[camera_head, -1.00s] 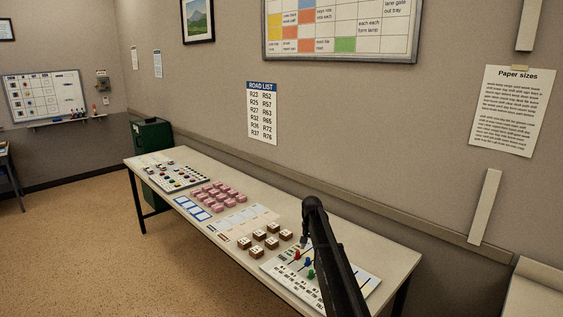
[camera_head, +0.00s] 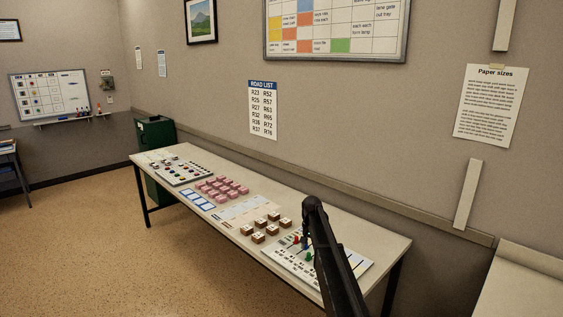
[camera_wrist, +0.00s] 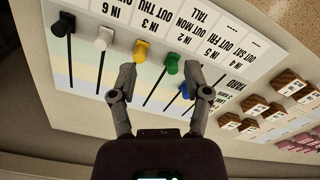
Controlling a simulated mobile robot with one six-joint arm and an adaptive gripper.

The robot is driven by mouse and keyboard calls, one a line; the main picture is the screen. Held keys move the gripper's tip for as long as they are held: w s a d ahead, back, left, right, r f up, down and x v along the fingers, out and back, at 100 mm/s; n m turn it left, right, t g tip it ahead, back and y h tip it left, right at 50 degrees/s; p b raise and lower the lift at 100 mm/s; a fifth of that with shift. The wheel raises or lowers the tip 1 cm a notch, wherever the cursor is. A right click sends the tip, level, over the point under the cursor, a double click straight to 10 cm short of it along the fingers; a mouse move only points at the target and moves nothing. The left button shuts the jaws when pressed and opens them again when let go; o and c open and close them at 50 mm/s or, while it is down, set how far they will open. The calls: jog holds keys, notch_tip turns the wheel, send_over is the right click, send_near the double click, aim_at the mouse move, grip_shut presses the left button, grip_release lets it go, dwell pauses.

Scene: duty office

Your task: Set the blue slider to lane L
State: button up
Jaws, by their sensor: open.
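The slider board (camera_wrist: 75,110) lies on the table under my gripper in the wrist view, and at the near end of the table in the head view (camera_head: 290,262). The blue slider (camera_wrist: 184,90) shows as a small blue patch beside my right-hand finger, which partly covers it. The green slider (camera_wrist: 172,64) sits ahead, between the fingertips in the picture. Yellow (camera_wrist: 142,48), white (camera_wrist: 104,37) and black (camera_wrist: 57,24) sliders stand to the left. A red slider (camera_head: 297,239) shows in the head view. My gripper (camera_wrist: 161,70) is open, with no slider held. Lane L's label is not readable.
Brown blocks (camera_head: 258,237) stand beside the board, with pink blocks (camera_head: 222,186) farther along the table (camera_head: 375,232). A peg board (camera_head: 184,171) lies at the far end. A green bin (camera_head: 155,132) stands beyond the table. The wall runs behind it.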

jog(key=s+d+f+n+b, duration=0.1)
jog(key=s+d, duration=0.1)
jog(key=s, duration=1.2)
jog(key=s+d+f+n+b, duration=0.1)
jog(key=s+d, duration=0.1)
jog(key=s, duration=1.2)
jog(key=s+d+n, duration=0.1)
jog(key=s, duration=1.3)
jog(key=shift+d+f+n+b, duration=0.4)
jog(key=shift+s, duration=0.1)
